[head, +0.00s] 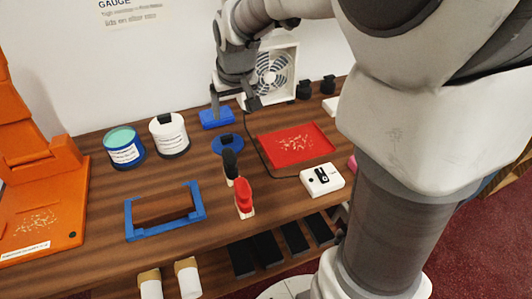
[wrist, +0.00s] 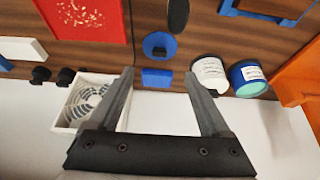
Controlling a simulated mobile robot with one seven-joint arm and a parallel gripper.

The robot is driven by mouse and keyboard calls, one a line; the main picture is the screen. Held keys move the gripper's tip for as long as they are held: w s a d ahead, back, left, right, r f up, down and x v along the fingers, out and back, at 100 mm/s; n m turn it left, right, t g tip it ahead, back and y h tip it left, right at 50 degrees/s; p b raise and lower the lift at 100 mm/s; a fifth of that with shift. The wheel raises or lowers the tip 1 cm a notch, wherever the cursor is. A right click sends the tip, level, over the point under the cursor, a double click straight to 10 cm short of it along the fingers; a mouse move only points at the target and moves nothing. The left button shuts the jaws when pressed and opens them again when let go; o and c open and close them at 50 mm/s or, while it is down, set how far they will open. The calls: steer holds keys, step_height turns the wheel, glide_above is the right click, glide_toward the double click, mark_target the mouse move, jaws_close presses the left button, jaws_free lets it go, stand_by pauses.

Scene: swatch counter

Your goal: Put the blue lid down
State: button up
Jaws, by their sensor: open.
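The blue lid (head: 228,146) is a round blue disc with a dark knob and appears to lie flat on the wooden counter, its front edge partly covered by a black-topped upright object. It also shows in the wrist view (wrist: 153,50). My gripper (head: 235,112) is open, with nothing seen held, behind the lid and close to a small blue block (head: 216,118). In the wrist view, my fingertips (wrist: 159,76) are spread wide on either side of this block (wrist: 157,80), and the lid lies beyond them. Whether the fingers touch the block is unclear.
A blue tub (head: 125,153) and a white tub (head: 169,140) stand left of the lid. A red tray (head: 312,136) lies right. A red-topped object (head: 244,194), a blue frame (head: 155,229) and a white device (head: 322,180) are nearer. A fan (head: 274,74) stands behind.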

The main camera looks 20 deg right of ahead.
steer(key=s+r, duration=0.2)
steer(key=s, duration=0.9)
steer(key=s+r, duration=0.2)
steer(key=s, duration=1)
steer(key=shift+r+t, duration=0.25)
steer(key=shift+t, duration=0.15)
step_height(320, 180, up, 5)
steer(key=p, duration=0.5)
